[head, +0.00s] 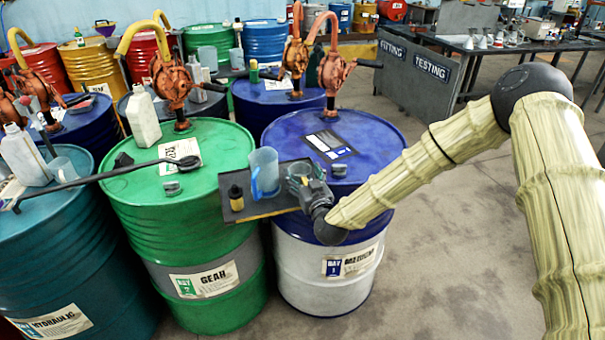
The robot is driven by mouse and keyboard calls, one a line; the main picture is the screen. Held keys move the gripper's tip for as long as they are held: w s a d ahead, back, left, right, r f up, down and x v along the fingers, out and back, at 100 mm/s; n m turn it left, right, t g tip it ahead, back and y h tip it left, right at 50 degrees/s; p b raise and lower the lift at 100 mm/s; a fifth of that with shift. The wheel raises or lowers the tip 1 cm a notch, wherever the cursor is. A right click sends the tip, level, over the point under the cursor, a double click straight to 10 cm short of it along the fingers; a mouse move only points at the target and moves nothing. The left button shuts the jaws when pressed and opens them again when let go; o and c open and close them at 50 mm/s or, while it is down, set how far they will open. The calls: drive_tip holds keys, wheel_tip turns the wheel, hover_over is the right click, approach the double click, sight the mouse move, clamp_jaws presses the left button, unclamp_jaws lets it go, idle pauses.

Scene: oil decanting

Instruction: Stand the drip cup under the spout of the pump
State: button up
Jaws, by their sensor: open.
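A rust-orange hand pump (333,72) stands on the blue-topped drum (290,122) with the white lower half. Another orange pump (172,82) stands on the green drum (130,215). A small grey cup (339,170) sits near the front of the blue lid, just right of my gripper. A similar small grey cup (172,187) sits on the green lid. I cannot tell for certain which is the drip cup. My gripper (302,178) is open, low over the right end of a dark tray. Its fingers are small and partly hidden, so what lies between them is unclear.
The dark tray (262,208) at the drum's front carries a blue-handled clear jug (265,172) and a small dark bottle (236,197). A white canister (143,117) and a long black bar (125,170) occupy the green lid. Open floor lies to the right.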

drive_tip(key=b+v, duration=0.2)
drive_tip(key=v, duration=0.8)
